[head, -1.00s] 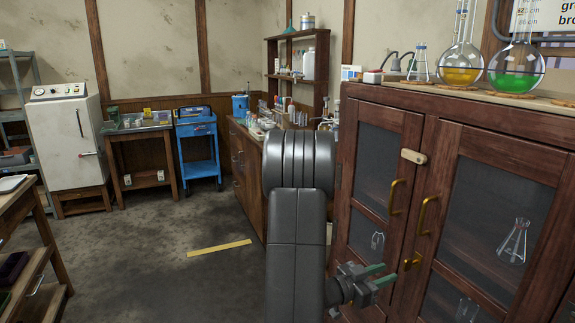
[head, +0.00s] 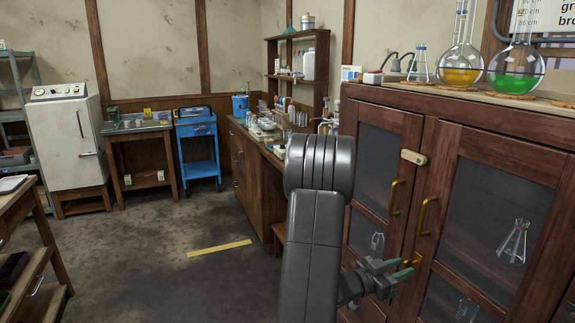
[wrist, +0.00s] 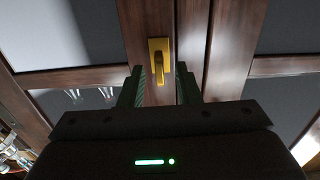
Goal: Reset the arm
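My gripper (head: 399,268) is in front of the wooden cabinet (head: 376,93), low beside the seam of its two doors. Its two green-tipped fingers are apart, and the wrist view shows the open gap between the tips (wrist: 159,82). A brass latch (head: 413,260) on the door frame is just beyond the tips. In the wrist view the latch (wrist: 159,57) lines up with the gap, and I see nothing held. I cannot tell whether a finger touches it. My arm's links hide part of the cabinet's left side and the floor.
Brass handles (head: 427,215) stick out from the closed doors. Flasks of yellow (head: 461,74) and green (head: 515,80) liquid stand on the cabinet top. A cluttered bench (head: 258,150) is behind my arm. The floor (head: 140,260) to the left is open, with a yellow strip (head: 219,248).

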